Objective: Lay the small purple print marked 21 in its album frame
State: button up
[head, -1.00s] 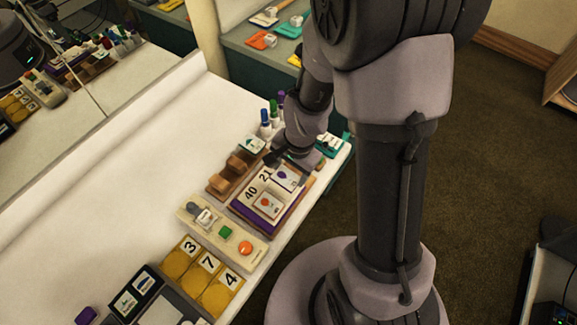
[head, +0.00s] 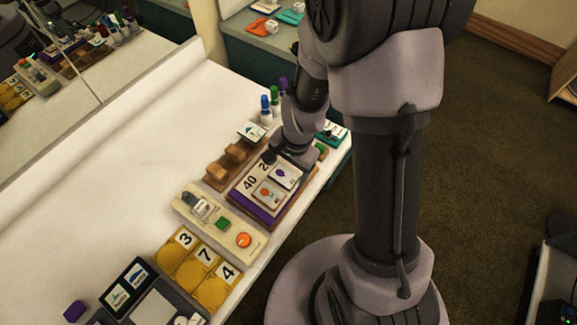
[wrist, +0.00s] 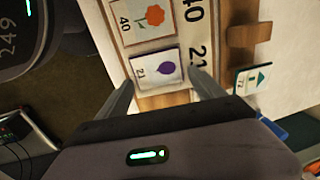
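The small purple print marked 21 (wrist: 157,67) lies on the album (head: 246,204), beside the print marked 40 (wrist: 145,22) with an orange flower. In the head view the purple print (head: 286,178) shows just in front of my arm. It looks flat and square in its place, next to the album's large number 21, partly covered by a finger in the wrist view. My gripper (wrist: 161,80) is open, its fingertips at either side of the print's near end, with a narrow gap at the right finger. Whether the left finger touches the print is unclear.
A wooden stepped stand (head: 231,163) with a teal-arrow card is behind the album. Upright markers (head: 266,108) stand beyond it. A beige panel with green and orange buttons (head: 222,222) and a yellow numbered tray (head: 196,270) lie nearer. The white table's left side is clear.

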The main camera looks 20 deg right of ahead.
jog(key=shift+o, duration=0.4)
jog(key=shift+r+p, duration=0.3)
jog(key=shift+r, duration=0.1)
notch_tip(320, 180, up, 16)
jog(key=s+d+p, duration=0.1)
jog(key=s+p, duration=0.1)
jog(key=p, duration=0.5)
jog(key=shift+d+r+p, duration=0.2)
jog(key=shift+d+p, duration=0.05)
jog(key=shift+p, duration=0.1)
jog(key=shift+r, duration=0.1)
